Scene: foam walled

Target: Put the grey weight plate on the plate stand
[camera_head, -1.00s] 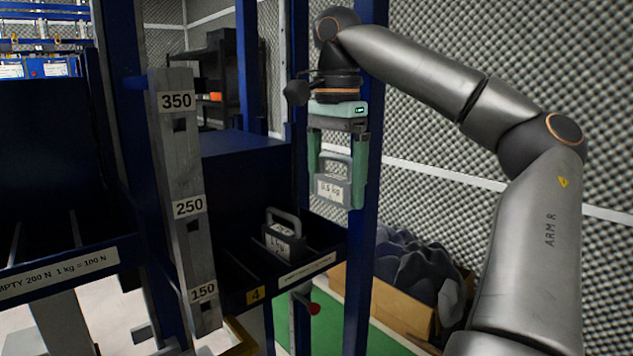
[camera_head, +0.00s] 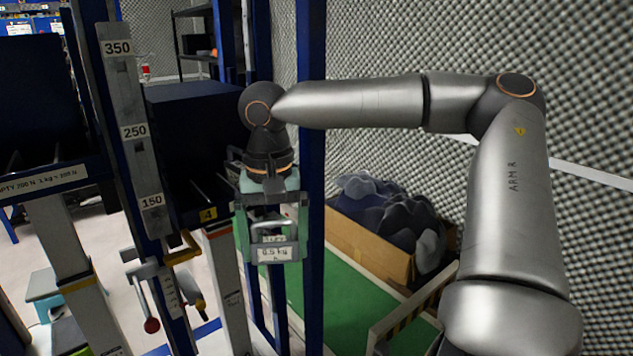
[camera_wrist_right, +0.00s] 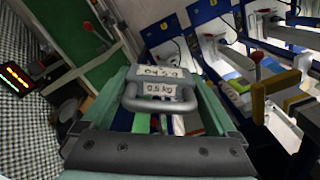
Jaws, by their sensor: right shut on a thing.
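A small grey weight (camera_head: 278,252) with a loop handle and a "0.5 kg" label hangs upright between the green fingers of my right gripper (camera_head: 272,256). The gripper is shut on it. In the right wrist view the grey weight (camera_wrist_right: 160,105) shows its handle and label between the fingers. The weight hangs in the air, in front of the blue uprights and right of the dark tray (camera_head: 190,205) marked 4. I cannot single out a plate stand in these views. My left gripper is not in view.
A blue upright (camera_head: 311,120) stands just right of the gripper. A grey scale post (camera_head: 133,130) marked 350, 250 and 150 stands left. A cardboard box (camera_head: 370,245) of dark foam lies right, beside green floor (camera_head: 345,300).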

